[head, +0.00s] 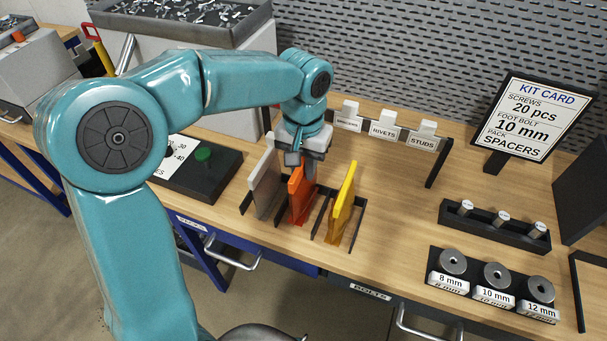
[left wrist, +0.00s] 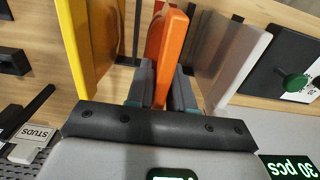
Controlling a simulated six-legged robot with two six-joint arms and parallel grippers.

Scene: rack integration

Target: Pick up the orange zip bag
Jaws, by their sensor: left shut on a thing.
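The orange zip bag (head: 299,196) stands upright in the middle of a black rack, between a grey bag (head: 265,184) on its left and a yellow bag (head: 342,204) on its right. My left gripper (head: 308,168) reaches down from above and is shut on the top of the orange bag. In the left wrist view the orange bag (left wrist: 169,50) sits between the two fingers (left wrist: 161,88), with the yellow bag (left wrist: 90,45) and the grey bag (left wrist: 230,55) on either side, apart from the fingers. My right gripper is in neither view.
Labelled white holders (head: 382,125) stand behind the bags. A kit card (head: 530,118) is at the back right. Weights-like round parts (head: 497,275) and a black peg block (head: 494,228) are at the right. A black box with a green button (head: 203,153) is at the left.

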